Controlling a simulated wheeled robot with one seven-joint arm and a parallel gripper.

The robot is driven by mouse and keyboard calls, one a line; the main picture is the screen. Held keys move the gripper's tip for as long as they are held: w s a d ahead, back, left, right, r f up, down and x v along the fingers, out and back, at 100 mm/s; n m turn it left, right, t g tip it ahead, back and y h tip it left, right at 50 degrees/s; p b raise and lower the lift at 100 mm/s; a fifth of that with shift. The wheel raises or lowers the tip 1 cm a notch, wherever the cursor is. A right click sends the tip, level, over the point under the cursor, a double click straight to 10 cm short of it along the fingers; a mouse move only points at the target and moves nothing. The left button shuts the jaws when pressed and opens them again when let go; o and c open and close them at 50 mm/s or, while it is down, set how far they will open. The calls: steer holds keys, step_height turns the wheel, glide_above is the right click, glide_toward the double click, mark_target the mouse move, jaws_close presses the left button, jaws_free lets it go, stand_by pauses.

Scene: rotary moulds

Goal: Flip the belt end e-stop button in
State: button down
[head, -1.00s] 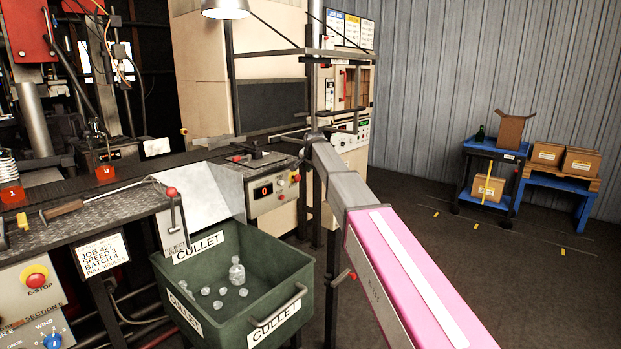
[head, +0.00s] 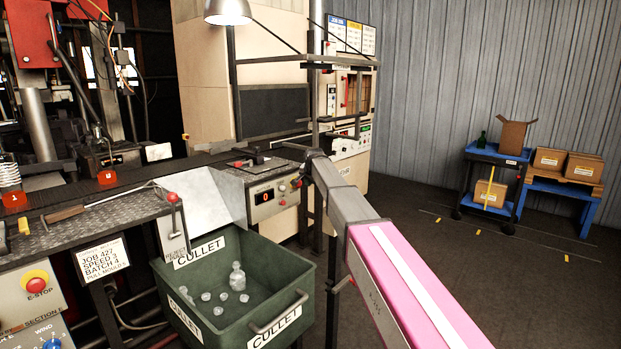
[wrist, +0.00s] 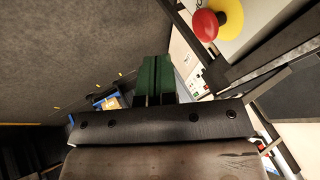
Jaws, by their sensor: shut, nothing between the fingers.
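The belt end e-stop is a red mushroom button (wrist: 205,25) on a yellow base, at the top right of the wrist view. It looks raised, though its depth is hard to judge. In the head view a small red button (head: 296,178) shows at the right of the belt end control box (head: 268,197). My gripper (wrist: 155,60) has dark green fingers, closed together and empty. It is to the left of the button in the wrist view, apart from it. In the head view my arm hides the gripper.
A green cullet bin (head: 240,300) with glass pieces stands below the belt end. Another e-stop (head: 36,284) is on the panel at lower left. A red-knobbed lever (head: 172,198) stands by the chute. A blue cart (head: 492,182) stands on open floor at right.

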steer(key=w+a+f, duration=0.2)
steer(key=w+a, duration=0.1)
steer(key=w, duration=0.1)
steer(key=shift+w+a+f, duration=0.2)
steer(key=shift+a+f, duration=0.1)
steer(key=shift+f, duration=0.05)
